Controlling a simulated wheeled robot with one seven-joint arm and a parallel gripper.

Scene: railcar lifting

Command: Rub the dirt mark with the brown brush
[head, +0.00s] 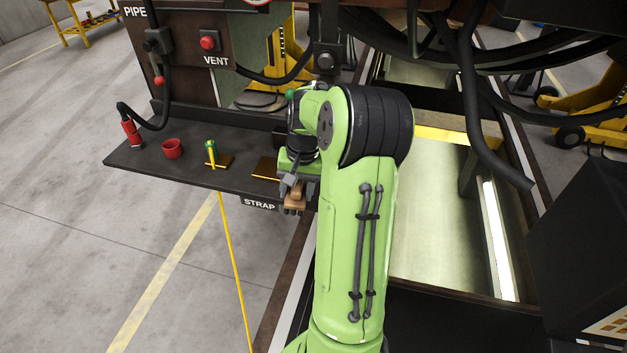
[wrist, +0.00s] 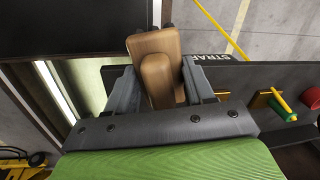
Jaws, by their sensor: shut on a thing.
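The brown brush (head: 294,199) is held by my gripper (head: 292,183), just off the front edge of the dark shelf, right of the STRAP label. In the wrist view the brush's tan wooden body (wrist: 157,62) sits between the two grey fingers of my gripper (wrist: 160,88), which are shut on it. Dark parts show at the brush's far end; its bristles are not clear. I cannot make out the dirt mark in either view. My green arm hides part of the shelf and wall behind it.
The dark shelf (head: 180,171) carries a red cup (head: 172,149), a green-topped yellow strap tool (head: 211,153) and a red hose nozzle (head: 131,133). A wall panel above has a red VENT button (head: 208,42). Black hoses (head: 468,90) hang at the right. Open floor lies left.

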